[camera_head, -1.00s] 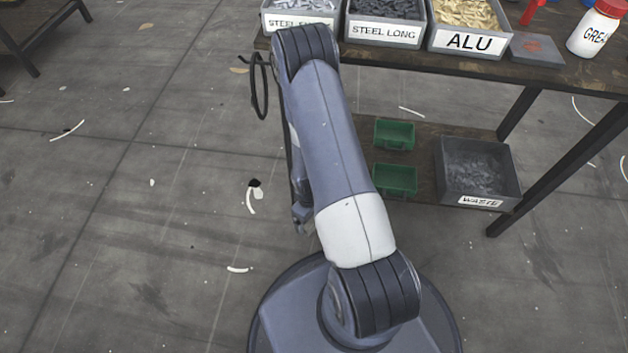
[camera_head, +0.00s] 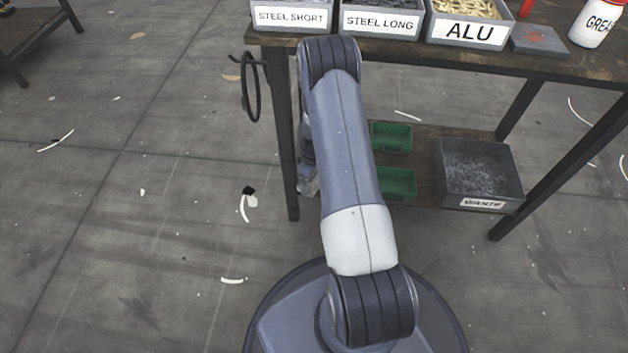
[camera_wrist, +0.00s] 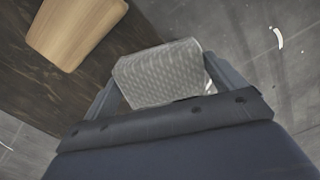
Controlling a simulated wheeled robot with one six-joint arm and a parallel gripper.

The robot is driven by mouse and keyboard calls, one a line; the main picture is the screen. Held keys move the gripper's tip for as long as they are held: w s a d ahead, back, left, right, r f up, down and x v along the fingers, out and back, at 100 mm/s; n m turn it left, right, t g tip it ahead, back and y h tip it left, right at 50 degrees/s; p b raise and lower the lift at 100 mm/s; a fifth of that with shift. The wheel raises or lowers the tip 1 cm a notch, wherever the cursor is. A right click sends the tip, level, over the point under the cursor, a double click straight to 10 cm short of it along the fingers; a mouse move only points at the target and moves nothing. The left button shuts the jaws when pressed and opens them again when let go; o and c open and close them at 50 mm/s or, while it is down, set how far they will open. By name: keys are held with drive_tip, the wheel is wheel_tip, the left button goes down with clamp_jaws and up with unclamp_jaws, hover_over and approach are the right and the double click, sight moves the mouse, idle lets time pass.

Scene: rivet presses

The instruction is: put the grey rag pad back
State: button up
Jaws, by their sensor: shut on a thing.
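My gripper (camera_wrist: 164,66) is shut on a light grey pad with a fine woven pattern, the grey rag pad (camera_wrist: 158,76). The pad sits between the two fingers and reaches past their tips. In the head view my arm hides most of the gripper and the pad; the wrist end shows low beside the bench's left front leg. In the wrist view the pad's far edge lies over a dark wooden surface and the grey floor. I cannot tell whether it touches the wood.
The bench (camera_head: 400,50) carries bins marked STEEL SHORT (camera_head: 292,18), STEEL LONG (camera_head: 380,22) and ALU (camera_head: 470,32). Its lower shelf holds green bins (camera_head: 392,137) and a WASTE bin (camera_head: 478,170). A tan wooden piece (camera_wrist: 76,30) lies on the dark wood. Floor at left is mostly free.

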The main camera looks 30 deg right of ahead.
drive_tip(key=shift+w+d+f, duration=0.1)
drive_tip(key=shift+w+d, duration=0.65)
drive_tip(key=shift+w, duration=0.3)
wheel_tip(320, 180, down, 4)
drive_tip(key=shift+r+b, duration=0.25)
drive_tip(key=shift+b, duration=0.95)
drive_tip(key=o, duration=0.6)
drive_tip(key=shift+r, duration=0.1)
wheel_tip(320, 180, up, 12)
drive_tip(key=p, duration=0.5)
